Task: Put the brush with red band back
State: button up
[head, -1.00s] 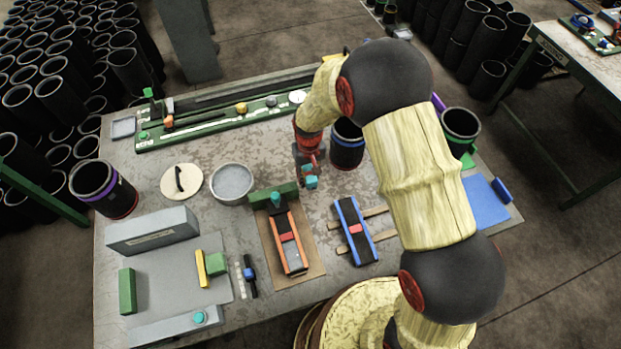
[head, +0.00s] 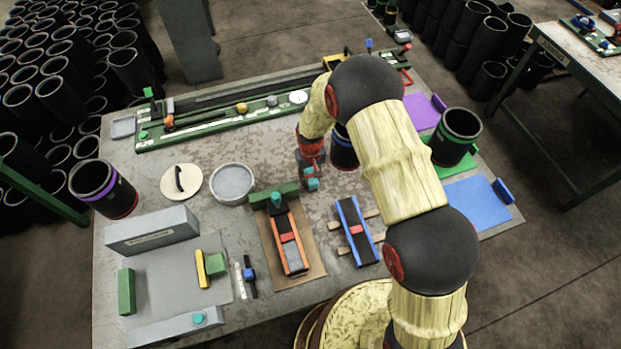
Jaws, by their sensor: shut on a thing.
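My gripper (head: 312,181) is above the middle of the table, left of the sleeve with the blue band (head: 343,150). Its teal fingertips are close together and point down. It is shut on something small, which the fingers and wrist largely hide. I cannot clearly make out a brush with a red band. I cannot tell whether either is part of a brush.
A sleeve with a green band (head: 455,137) stands on the right, near a blue mat (head: 478,203) and a purple mat (head: 420,112). A purple-banded sleeve (head: 101,188) stands on the left. A round grey dish (head: 232,184) is left of my gripper. A long green rail (head: 225,118) runs along the back.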

aim_at(311, 176)
jog(key=shift+f, duration=0.2)
jog(key=o, duration=1.1)
jog(key=shift+r, duration=0.15)
notch_tip(311, 176, up, 12)
jog(key=shift+r+p, duration=0.15)
jog(key=shift+p, duration=0.25)
